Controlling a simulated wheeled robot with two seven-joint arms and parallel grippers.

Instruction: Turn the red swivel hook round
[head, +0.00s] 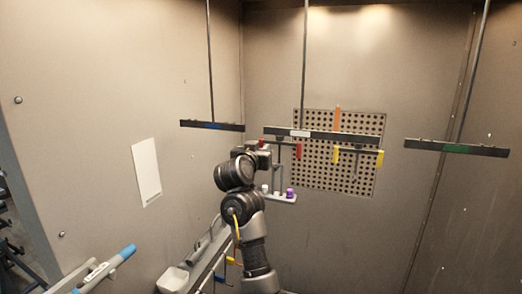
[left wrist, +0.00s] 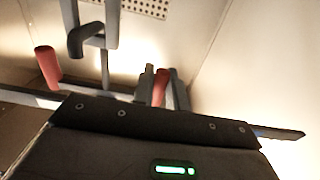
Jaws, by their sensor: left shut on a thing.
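The red swivel hook hangs under the middle bar (head: 330,136), which has a white label. One red end (head: 299,150) shows to the right of my left gripper (head: 262,147); a second bit of red shows at the gripper. In the left wrist view, the two grey fingers (left wrist: 161,88) are shut on a red end (left wrist: 159,86). The other red end (left wrist: 46,66) stands clear at the left, and a dark hooked part (left wrist: 85,38) shows between them. The wrist partly hides the hook in the head view. My right gripper is not in view.
A yellow hook (head: 380,158) hangs under the same bar at the right. Other bars hang at the left (head: 190,124) and right (head: 430,146). Below is a small shelf (head: 284,200) with a purple item (head: 290,193). A perforated panel (head: 320,180) is behind.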

